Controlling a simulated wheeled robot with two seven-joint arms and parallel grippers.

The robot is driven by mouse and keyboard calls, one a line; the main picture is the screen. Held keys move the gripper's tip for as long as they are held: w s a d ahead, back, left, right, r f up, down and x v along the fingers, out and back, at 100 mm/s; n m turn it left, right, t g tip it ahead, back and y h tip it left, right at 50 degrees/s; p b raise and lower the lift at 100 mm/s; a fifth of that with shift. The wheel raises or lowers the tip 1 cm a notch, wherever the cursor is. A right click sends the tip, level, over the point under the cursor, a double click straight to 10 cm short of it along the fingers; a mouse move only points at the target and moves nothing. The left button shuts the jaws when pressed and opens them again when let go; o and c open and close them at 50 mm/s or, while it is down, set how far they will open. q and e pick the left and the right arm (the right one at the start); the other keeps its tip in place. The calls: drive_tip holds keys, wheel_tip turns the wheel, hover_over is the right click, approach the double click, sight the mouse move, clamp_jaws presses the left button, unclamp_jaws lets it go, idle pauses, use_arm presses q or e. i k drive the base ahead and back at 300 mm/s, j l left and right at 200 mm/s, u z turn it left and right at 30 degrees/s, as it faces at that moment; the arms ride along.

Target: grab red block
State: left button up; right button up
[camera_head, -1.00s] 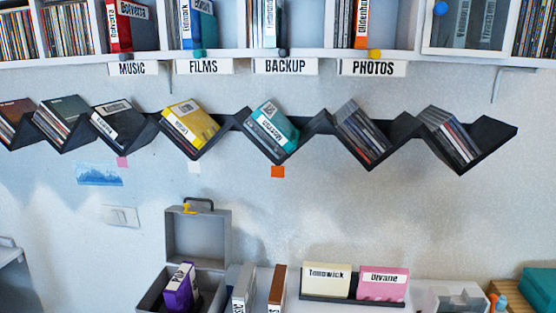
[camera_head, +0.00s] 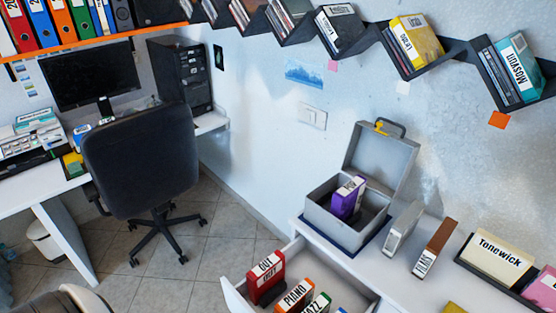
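A red block-like case (camera_head: 266,280) with a white label on its top stands upright in the open white drawer (camera_head: 234,298) at the bottom of the head view. An orange-red case labelled PIANO (camera_head: 296,295) stands next to it on the right, cut off by the bottom edge. A green case labelled JAZZ (camera_head: 318,304) stands further right. A red binder (camera_head: 17,27) also shows on the shelf at the top left.
An open grey box (camera_head: 322,222) holding purple cases (camera_head: 347,198) stands on the white cabinet. Grey and brown cases (camera_head: 435,248) stand to its right. A black office chair (camera_head: 140,150) stands by the desk at left. The tiled floor between chair and cabinet is clear.

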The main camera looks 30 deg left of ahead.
sight(266, 273)
drive_tip(key=u, duration=1.15)
